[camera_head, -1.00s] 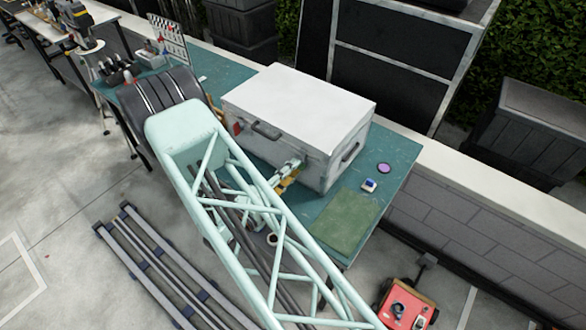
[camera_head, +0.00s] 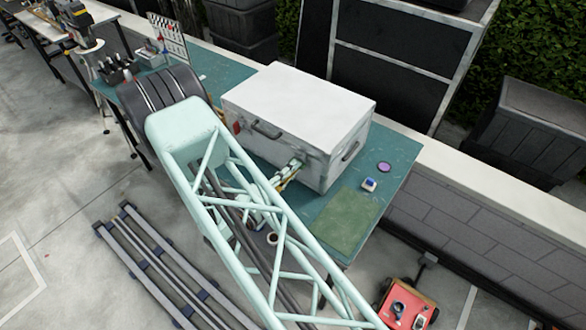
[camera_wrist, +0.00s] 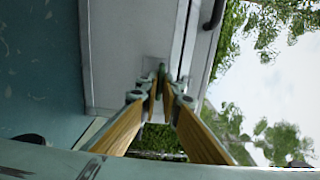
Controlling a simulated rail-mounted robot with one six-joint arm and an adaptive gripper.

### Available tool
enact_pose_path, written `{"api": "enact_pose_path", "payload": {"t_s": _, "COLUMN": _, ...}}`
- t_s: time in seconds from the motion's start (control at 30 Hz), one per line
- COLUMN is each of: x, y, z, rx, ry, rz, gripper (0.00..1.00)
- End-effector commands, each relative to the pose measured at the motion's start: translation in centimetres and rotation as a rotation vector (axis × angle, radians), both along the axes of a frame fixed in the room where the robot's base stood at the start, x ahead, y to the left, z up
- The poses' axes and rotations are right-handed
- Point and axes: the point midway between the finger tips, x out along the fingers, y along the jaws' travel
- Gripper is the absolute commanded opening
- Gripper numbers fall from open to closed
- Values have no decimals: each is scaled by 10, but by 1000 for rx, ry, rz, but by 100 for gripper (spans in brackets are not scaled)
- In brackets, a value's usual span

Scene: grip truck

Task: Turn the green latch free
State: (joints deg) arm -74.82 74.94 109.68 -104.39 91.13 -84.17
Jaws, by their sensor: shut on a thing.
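The large white case (camera_head: 300,95) stands closed on the teal workbench, its front towards me. The green latch (camera_wrist: 162,72) shows small on a pale plate on the case's front in the wrist view. My gripper (camera_wrist: 163,84) is shut on the green latch, with its two yellow-sided fingers reaching from either side. The fingertips partly hide the latch, so its exact angle is hard to tell. In the head view my gripper (camera_head: 297,164) is at the case's front, near the right corner. The latch is not clear there.
A red latch (camera_head: 237,127) and a dark handle (camera_head: 267,130) are on the case's front. A green mat (camera_head: 346,220), a blue-and-white item (camera_head: 369,184) and a purple disc (camera_head: 384,167) lie on the bench (camera_head: 401,178). A red cart (camera_head: 408,303) stands on the floor at lower right.

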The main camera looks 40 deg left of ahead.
Motion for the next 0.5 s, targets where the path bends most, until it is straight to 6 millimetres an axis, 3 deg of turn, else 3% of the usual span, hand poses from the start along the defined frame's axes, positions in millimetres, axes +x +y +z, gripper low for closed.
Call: {"api": "enact_pose_path", "payload": {"t_s": 0.5, "x": 0, "y": 0, "z": -3, "rx": 246, "ry": -4, "rz": 0, "gripper": 0}}
